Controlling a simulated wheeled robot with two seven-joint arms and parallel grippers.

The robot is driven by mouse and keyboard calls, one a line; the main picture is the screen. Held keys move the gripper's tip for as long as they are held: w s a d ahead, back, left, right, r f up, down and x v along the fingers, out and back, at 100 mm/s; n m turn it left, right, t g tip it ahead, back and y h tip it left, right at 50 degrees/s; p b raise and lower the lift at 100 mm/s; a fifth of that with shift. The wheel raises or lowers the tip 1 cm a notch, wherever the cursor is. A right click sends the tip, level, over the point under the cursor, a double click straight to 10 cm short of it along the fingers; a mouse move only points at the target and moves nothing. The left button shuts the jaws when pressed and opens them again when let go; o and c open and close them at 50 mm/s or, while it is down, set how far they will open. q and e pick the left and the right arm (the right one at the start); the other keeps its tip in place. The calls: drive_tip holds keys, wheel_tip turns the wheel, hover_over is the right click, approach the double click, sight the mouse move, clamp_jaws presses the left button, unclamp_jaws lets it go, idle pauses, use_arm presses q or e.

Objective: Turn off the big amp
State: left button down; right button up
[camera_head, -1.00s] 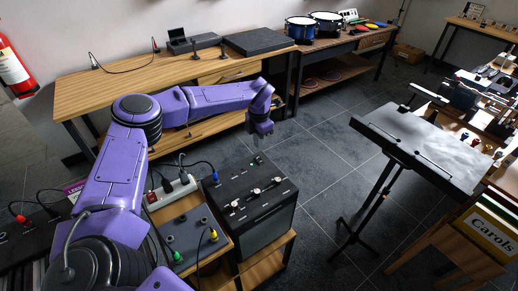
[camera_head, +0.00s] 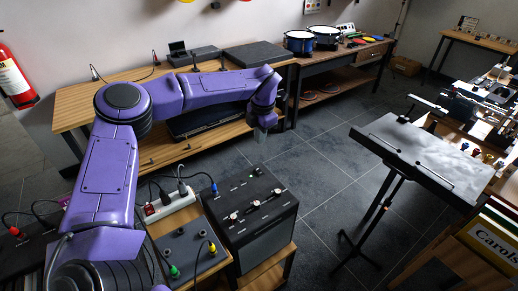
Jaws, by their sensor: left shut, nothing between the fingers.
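The big amp (camera_head: 258,236) is a black box with knobs and sockets on its top panel, standing on a wooden stand at the lower middle. A small green light (camera_head: 251,177) shows near the panel's far edge. A blue plug (camera_head: 214,188) sits at its far left corner. My left gripper (camera_head: 263,133) hangs fingers down beyond and above the amp's far edge, shut and empty, apart from the panel. My right gripper is not in view.
A smaller dark unit (camera_head: 184,248) with green and yellow plugs and a white power strip (camera_head: 170,206) with a red switch sit left of the amp. A music stand (camera_head: 418,155) stands at right. The tiled floor between is clear.

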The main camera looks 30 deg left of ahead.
use_arm(q)
drive_tip(key=shift+s+d, duration=0.2)
drive_tip(key=shift+d, duration=0.05)
drive_tip(key=p, duration=0.4)
approach(257, 169)
drive_tip(key=f, duration=0.6)
drive_tip(key=shift+w+a+f, duration=0.2)
drive_tip(key=shift+f, duration=0.2)
